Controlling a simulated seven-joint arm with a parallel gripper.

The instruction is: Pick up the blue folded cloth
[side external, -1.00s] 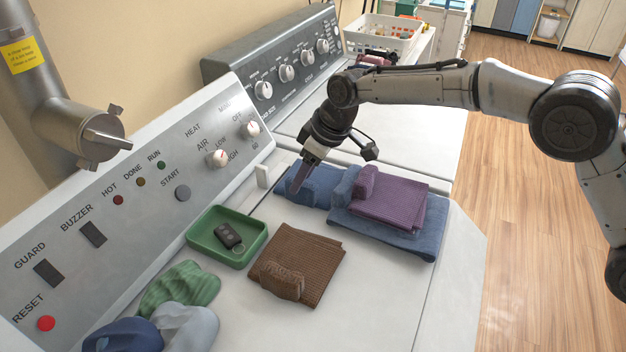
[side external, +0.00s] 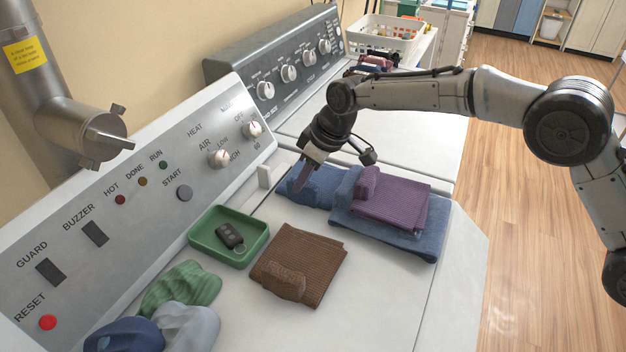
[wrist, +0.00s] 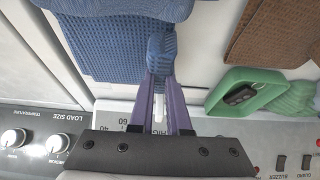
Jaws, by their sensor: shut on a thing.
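A blue folded cloth (side external: 322,190) lies on the white dryer top near the control panel, with a raised fold at its left end. My gripper (side external: 303,178) points down at that fold. In the wrist view my purple fingers (wrist: 160,82) are shut on the fold of the blue cloth (wrist: 100,48), which still appears to lie on the surface. A second, larger blue cloth (side external: 432,240) lies just to the right, under a purple folded cloth (side external: 400,203). The fingertips are partly hidden by the fold in the side view.
A brown folded cloth (side external: 318,255) lies in front. A green tray (side external: 198,238) holds a dark key fob (side external: 229,235). Crumpled green (side external: 182,285) and blue-grey cloths (side external: 188,325) are at the lower left. The sloped control panel (side external: 130,210) stands close behind my gripper.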

